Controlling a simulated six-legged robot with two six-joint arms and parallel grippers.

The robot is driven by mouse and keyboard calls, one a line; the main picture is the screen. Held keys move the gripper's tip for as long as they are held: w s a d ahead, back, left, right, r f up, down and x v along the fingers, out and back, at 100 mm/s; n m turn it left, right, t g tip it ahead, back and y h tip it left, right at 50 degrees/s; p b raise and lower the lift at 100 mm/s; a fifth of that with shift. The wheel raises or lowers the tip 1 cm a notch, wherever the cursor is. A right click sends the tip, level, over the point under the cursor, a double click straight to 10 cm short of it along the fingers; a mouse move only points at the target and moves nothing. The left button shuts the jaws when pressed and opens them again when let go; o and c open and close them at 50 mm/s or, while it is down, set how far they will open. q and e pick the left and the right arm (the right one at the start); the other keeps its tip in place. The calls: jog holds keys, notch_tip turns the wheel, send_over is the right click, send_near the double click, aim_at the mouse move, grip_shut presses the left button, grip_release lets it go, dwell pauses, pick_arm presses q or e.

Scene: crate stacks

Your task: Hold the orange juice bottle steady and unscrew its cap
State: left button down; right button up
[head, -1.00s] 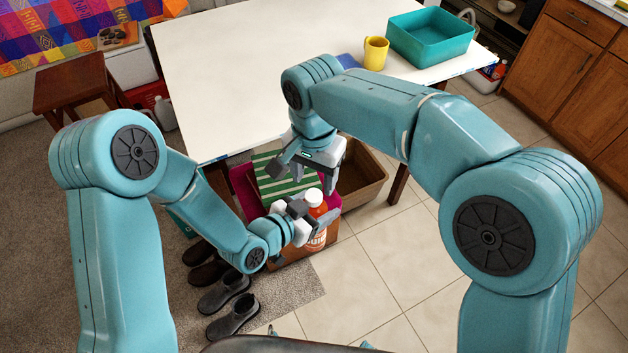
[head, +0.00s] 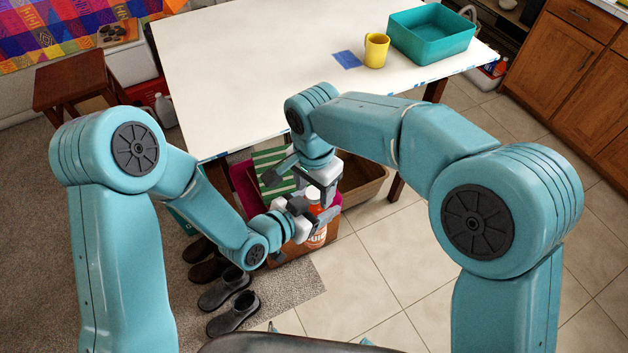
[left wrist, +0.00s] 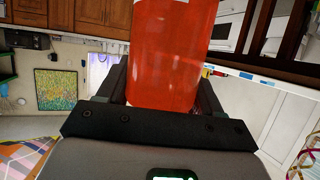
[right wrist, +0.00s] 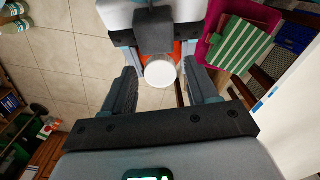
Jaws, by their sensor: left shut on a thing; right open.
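My right gripper (head: 326,190) is above the bottle, close to the cap. In the right wrist view the round white cap (right wrist: 160,74) lies between the open fingers of my right gripper (right wrist: 160,88), apart from both. The left gripper's dark finger hides part of the bottle there.
The white table (head: 270,70) stands behind, with a yellow mug (head: 376,50) and a teal bin (head: 432,36) on it. A brown crate (head: 362,184) and a green striped item (head: 272,166) are near the bottle. Shoes (head: 222,288) lie on the carpet at left.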

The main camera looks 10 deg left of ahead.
grip_shut()
jog(key=shift+n, duration=1.7)
jog(key=shift+o, duration=0.2)
grip_release()
jog(key=shift+r, duration=0.1)
